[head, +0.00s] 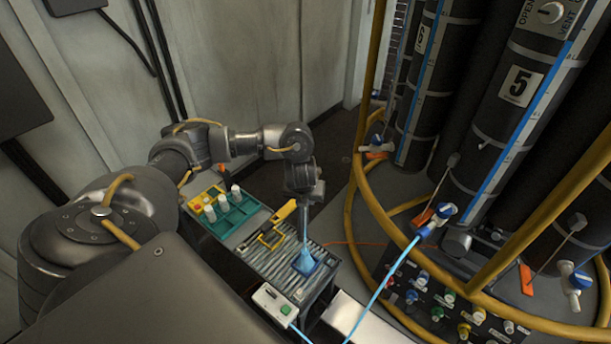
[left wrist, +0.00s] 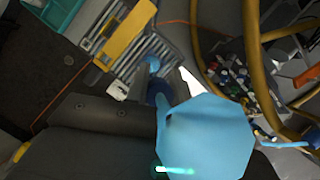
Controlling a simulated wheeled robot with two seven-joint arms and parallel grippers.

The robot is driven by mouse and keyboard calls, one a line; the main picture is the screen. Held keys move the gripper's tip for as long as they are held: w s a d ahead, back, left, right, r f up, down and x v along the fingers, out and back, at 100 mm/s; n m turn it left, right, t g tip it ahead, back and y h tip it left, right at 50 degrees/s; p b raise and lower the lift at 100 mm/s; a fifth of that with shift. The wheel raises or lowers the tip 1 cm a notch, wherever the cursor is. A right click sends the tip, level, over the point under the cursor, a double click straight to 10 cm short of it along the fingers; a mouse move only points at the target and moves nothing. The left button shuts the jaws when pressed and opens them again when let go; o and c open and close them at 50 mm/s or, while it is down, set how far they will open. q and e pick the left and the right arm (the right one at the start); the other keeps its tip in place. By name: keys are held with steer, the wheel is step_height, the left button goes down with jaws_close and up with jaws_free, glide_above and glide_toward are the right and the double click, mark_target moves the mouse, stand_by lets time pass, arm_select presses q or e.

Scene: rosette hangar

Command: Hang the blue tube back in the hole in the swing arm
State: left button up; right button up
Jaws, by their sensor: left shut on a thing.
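My left gripper (head: 305,205) points down over the ribbed bench top and is shut on the light blue tube. The blue tube (head: 306,238) hangs below the fingers, narrow at the top and wider toward its lower end. Its lower end is over or on a dark blue square piece (head: 306,264); I cannot tell whether they touch. In the left wrist view a large light blue faceted shape (left wrist: 205,135) fills the lower middle, likely the tube close to the camera. I cannot make out the swing arm or its hole for certain. My right gripper is not in view.
A yellow tool (head: 270,239) lies on the ribbed bench (head: 262,260), left of the tube. A green tray (head: 228,218) with white-capped items is behind it. A box with a green button (head: 274,303) sits in front. Yellow rails (head: 352,210) and black cylinders (head: 515,100) stand right.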

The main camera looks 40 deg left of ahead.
arm_select(q)
steer(key=shift+r, duration=2.35)
steer(key=shift+s+a+f, duration=0.15)
steer(key=shift+f, duration=0.2)
steer(key=s+a+r+m+h+b, duration=0.1)
steer(key=s+a+m+b, duration=0.3)
steer(key=a, duration=0.4)
steer(key=shift+a+r+h+b, duration=0.25)
steer(key=shift+r+h+b, duration=0.2)
steer(key=shift+b, duration=0.35)
